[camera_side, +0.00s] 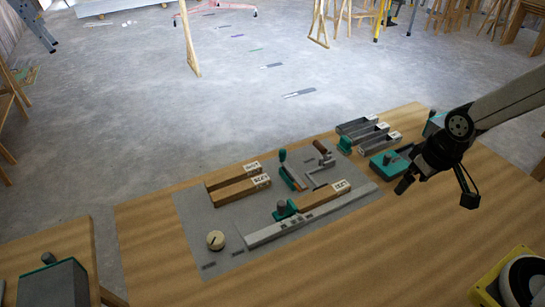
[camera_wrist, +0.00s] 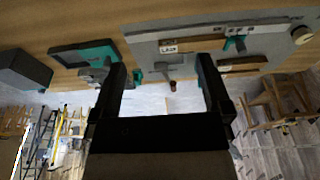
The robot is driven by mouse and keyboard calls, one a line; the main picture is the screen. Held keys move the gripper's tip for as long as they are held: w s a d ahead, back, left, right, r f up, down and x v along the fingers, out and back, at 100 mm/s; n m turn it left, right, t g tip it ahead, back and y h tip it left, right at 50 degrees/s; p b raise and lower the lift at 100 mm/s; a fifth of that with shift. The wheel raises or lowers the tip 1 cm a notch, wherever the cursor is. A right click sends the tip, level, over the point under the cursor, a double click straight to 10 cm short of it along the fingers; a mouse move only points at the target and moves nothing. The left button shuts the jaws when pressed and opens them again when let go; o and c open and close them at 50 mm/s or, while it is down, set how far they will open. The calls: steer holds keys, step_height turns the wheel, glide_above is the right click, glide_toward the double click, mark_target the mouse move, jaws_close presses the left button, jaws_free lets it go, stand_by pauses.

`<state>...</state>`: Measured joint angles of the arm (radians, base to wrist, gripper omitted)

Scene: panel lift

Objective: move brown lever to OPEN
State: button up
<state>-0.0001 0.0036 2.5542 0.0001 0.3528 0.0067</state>
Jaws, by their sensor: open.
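The brown lever (camera_side: 321,147) has a brown handle on a grey angled arm, set in the grey panel in the side view. In the wrist view its brown end (camera_wrist: 172,86) shows between the finger lines, apart from both fingers. A teal-topped lever (camera_side: 282,156) stands to its left. My gripper (camera_side: 405,185) is to the right of the panel in the side view, above the wooden table. In the wrist view its two black fingers (camera_wrist: 162,70) are spread with nothing between them. The small white labels are too blurred to read.
The grey panel (camera_side: 210,222) also carries wooden drawers (camera_side: 238,188), a long slider rail (camera_side: 310,218) and a round knob (camera_side: 215,240). Grey trays (camera_side: 368,134) and a teal device (camera_side: 388,164) stand to its right.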

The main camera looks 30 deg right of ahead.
steer(key=w+m+g, duration=0.1)
steer(key=w+m, duration=0.8)
steer(key=w, duration=0.9)
steer(key=m+g, duration=0.1)
steer(key=m, duration=0.7)
glide_above(320, 144)
steer(key=s, duration=0.1)
step_height(320, 144, down, 5)
steer(key=shift+s+r, duration=0.1)
steer(key=shift+s, duration=0.05)
steer(key=shift+w+f+m+g, duration=0.3)
steer(key=shift+w+f+m, duration=0.2)
steer(key=shift+w, duration=0.15)
steer(key=shift+f, duration=3.8)
jaws_close()
